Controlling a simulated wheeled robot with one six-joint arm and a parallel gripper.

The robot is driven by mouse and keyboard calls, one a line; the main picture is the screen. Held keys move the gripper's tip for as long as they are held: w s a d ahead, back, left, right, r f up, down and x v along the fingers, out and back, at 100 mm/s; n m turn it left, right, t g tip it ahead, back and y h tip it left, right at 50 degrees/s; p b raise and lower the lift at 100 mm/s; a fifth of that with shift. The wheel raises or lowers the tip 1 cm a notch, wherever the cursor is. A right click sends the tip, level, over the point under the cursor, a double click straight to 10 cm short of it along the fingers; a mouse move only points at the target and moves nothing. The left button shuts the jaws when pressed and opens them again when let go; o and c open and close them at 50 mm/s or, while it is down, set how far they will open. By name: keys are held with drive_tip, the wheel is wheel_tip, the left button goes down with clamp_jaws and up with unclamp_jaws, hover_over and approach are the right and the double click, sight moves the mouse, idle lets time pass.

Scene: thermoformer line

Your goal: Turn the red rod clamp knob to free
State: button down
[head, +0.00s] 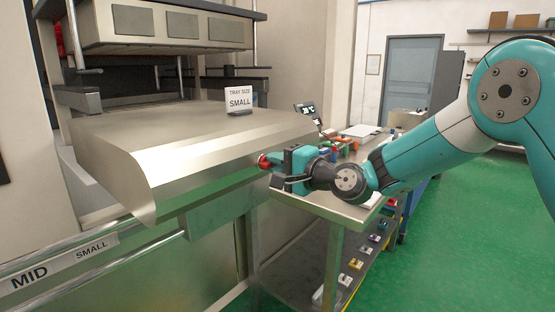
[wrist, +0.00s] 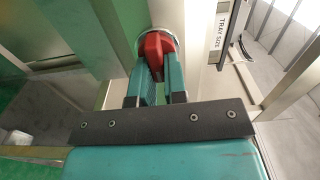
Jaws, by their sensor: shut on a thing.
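The red rod clamp knob (head: 264,161) sits on the right side face of the metal machine housing in the head view. In the wrist view the knob (wrist: 154,48) is a red block on a round silver collar (wrist: 174,34). My gripper (head: 273,161) reaches it from the right. In the wrist view my gripper's fingers (wrist: 157,70) are closed on the knob's near part. The fingers hide some of the knob. I cannot tell from the views which setting the knob points to.
A "TRAY SIZE SMALL" sign (head: 239,100) stands on the metal housing (head: 190,135). A metal table (head: 338,211) with small items is below and behind my gripper. A rail at lower left carries "MID" and "SMALL" labels (head: 91,251). Green floor (head: 455,240) is open at right.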

drive_tip(key=shift+f+m, duration=0.1)
drive_tip(key=shift+m, duration=0.2)
drive_tip(key=c, duration=1.2)
unclamp_jaws()
drive_tip(key=shift+s, duration=0.1)
drive_tip(key=shift+o, duration=0.2)
drive_tip(key=b+v, duration=0.6)
drive_tip(key=v, duration=1.1)
drive_tip(key=shift+s+d, duration=0.15)
